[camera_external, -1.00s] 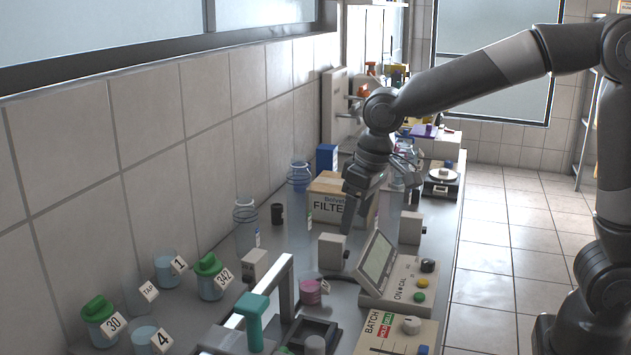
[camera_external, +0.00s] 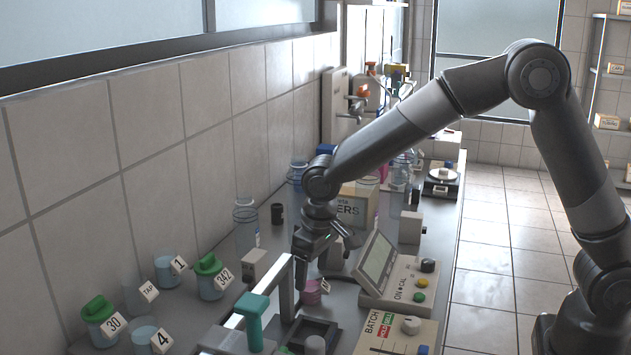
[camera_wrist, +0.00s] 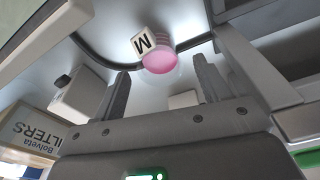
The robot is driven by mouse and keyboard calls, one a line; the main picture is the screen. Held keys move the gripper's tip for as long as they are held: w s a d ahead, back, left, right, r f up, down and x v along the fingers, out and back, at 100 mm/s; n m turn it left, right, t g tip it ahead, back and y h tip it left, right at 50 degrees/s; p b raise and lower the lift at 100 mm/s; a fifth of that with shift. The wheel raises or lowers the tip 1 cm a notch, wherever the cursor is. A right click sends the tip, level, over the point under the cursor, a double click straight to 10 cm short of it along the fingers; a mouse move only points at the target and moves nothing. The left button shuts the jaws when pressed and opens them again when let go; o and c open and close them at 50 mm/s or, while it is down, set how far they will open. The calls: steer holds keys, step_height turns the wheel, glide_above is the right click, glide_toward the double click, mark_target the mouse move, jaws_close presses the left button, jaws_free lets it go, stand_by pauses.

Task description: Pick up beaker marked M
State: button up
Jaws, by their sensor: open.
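The beaker marked M (camera_external: 312,292) is a small clear vessel with pink liquid, standing on the grey bench behind the metal frame. In the wrist view the beaker (camera_wrist: 161,62) carries a white tag with a black M, and it appears between and just beyond my fingertips. My gripper (camera_external: 311,274) is open and empty, pointing down close above the beaker. One finger partly covers the beaker in the external view. In the wrist view my gripper (camera_wrist: 162,72) shows both fingers apart, one on each side of it. I cannot tell whether either touches it.
A device with a tilted screen (camera_external: 376,258) stands close right of the beaker. A metal frame with a teal handle (camera_external: 252,312) stands front left. The FILTERS box (camera_external: 351,207) is behind. Tagged beakers, including a green-capped 342 (camera_external: 210,281), stand at left.

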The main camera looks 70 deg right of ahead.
mark_target(312, 287)
step_height(312, 287, down, 5)
steer(key=shift+r, duration=0.1)
steer(key=shift+c, duration=0.6)
steer(key=c, duration=0.9)
steer(key=shift+c, duration=0.2)
